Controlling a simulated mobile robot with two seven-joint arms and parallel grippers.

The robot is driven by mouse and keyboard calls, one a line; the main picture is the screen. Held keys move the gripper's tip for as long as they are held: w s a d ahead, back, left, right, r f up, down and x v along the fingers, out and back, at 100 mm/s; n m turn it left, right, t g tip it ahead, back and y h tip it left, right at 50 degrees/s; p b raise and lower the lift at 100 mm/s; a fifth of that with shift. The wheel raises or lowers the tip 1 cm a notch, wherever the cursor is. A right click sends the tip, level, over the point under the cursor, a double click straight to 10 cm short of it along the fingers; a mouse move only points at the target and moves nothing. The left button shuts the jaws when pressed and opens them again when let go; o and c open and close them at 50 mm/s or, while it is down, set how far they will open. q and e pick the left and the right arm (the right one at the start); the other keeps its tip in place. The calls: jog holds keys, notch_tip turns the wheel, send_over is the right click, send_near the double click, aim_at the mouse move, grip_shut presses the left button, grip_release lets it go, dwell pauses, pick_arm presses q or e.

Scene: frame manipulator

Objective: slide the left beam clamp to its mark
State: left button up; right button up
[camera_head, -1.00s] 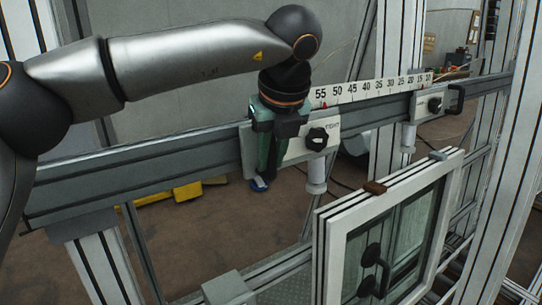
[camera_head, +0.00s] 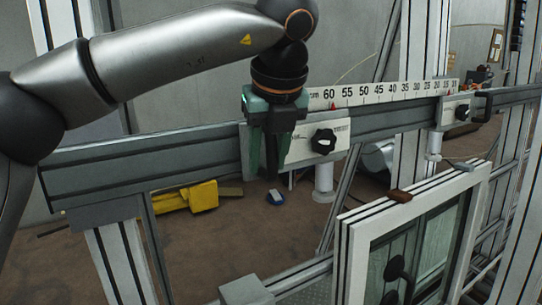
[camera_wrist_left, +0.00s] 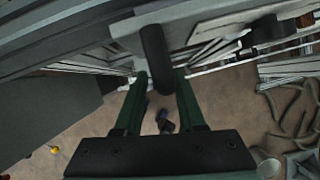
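The left beam clamp (camera_head: 338,132) is a pale block with a black knob on the grey beam (camera_head: 110,165). A white cylinder hangs below it. My left gripper (camera_head: 264,172) is at the clamp's left side, its green fingers pointing down. In the left wrist view its fingers (camera_wrist_left: 160,75) stand on both sides of the clamp's black handle (camera_wrist_left: 155,50), apparently closed on it. The white scale (camera_head: 385,92) runs along the beam's top; a small red triangle (camera_head: 334,106) shows at its lower edge, between 60 and 55. My right gripper is out of view.
The right beam clamp (camera_head: 457,110), with its own black handle (camera_head: 484,105), sits farther right on the beam. A white window frame (camera_head: 350,245) stands below right. Yellow and blue objects lie on the brown floor. The beam left of my gripper looks clear.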

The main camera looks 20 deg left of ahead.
pick_arm(q)
jog(key=shift+o, duration=0.9)
jog(key=p+v, duration=0.1)
jog(key=v, duration=1.1)
jog(key=shift+r, duration=0.25)
jog(key=shift+d, duration=0.1)
